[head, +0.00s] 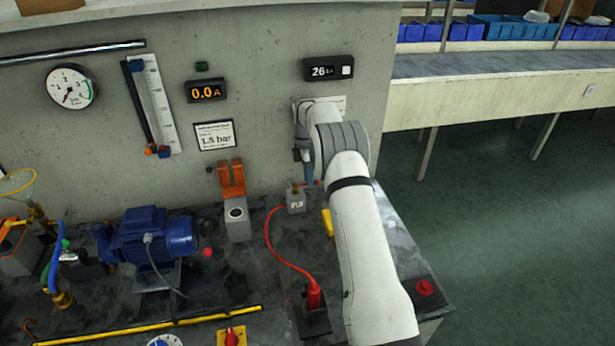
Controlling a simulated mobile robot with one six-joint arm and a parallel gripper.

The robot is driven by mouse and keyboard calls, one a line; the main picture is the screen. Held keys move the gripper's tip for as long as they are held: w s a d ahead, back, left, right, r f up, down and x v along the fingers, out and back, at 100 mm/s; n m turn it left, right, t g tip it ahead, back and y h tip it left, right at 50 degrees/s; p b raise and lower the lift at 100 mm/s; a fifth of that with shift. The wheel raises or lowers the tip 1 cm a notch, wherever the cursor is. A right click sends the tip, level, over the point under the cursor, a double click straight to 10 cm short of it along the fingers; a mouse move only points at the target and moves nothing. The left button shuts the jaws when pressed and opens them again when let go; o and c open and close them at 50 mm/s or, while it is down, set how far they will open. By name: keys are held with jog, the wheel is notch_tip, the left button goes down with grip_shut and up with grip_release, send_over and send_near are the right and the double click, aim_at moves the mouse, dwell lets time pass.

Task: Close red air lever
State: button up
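A small grey block (296,201) with a brass fitting on top stands on the bench near the wall, with the red line beside it. A small red piece (317,183) shows just right of the fitting, under my arm; it may be the red air lever, but most of it is hidden. My gripper (306,170) points down beside the fitting, close to this red piece. My own wrist covers much of it, so I cannot tell whether its fingers are open or touch anything.
A red plug (313,295) with a red cable stands at the bench front. A yellow handle (327,222) lies beside my forearm. A blue motor (154,238) and an orange-topped grey block (235,210) stand left. A red button (424,287) sits at the right edge.

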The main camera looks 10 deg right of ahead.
jog(key=shift+o, duration=1.2)
